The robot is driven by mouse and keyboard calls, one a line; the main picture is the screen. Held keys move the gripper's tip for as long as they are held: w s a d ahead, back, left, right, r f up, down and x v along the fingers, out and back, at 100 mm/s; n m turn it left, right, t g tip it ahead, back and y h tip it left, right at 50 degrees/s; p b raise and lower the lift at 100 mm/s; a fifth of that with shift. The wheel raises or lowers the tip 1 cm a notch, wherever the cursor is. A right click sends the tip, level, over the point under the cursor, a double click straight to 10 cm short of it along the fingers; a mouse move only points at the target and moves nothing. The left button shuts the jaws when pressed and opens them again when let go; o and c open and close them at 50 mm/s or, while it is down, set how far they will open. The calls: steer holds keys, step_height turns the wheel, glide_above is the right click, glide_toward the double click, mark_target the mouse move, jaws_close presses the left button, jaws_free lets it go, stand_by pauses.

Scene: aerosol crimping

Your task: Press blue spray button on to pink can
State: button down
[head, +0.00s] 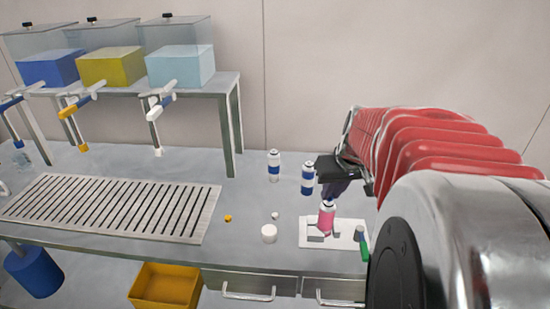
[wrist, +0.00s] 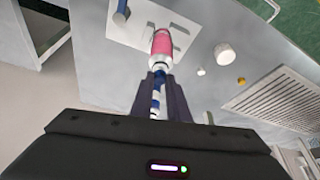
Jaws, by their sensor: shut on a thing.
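The pink can (head: 326,218) stands upright on a white plate (head: 348,229) with raised blocks; it also shows beyond my fingertips in the wrist view (wrist: 162,41). My gripper (head: 328,199) is right above the can's pale top. In the wrist view my gripper (wrist: 160,69) has its fingers close together at the can's top, shut on a small piece, which looks to be the blue spray button. That button is mostly hidden by the fingers, so I cannot tell whether it touches the can.
Two blue-and-white cans (head: 274,166) (head: 307,179) stand behind. A white cap (head: 269,233), a small white piece (head: 275,215) and an orange piece (head: 228,218) lie left of the plate. A green cylinder (head: 364,247) is at its right. A slatted grate (head: 110,207) lies further left.

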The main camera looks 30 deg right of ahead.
mark_target(331, 197)
steer(key=c, duration=1.6)
jaws_free()
steer(key=shift+o, duration=0.4)
steer(key=o, duration=0.4)
steer(key=shift+o, duration=0.2)
steer(key=shift+w+r, duration=0.1)
steer(key=shift+r, duration=0.05)
steer(key=shift+r, duration=3.35)
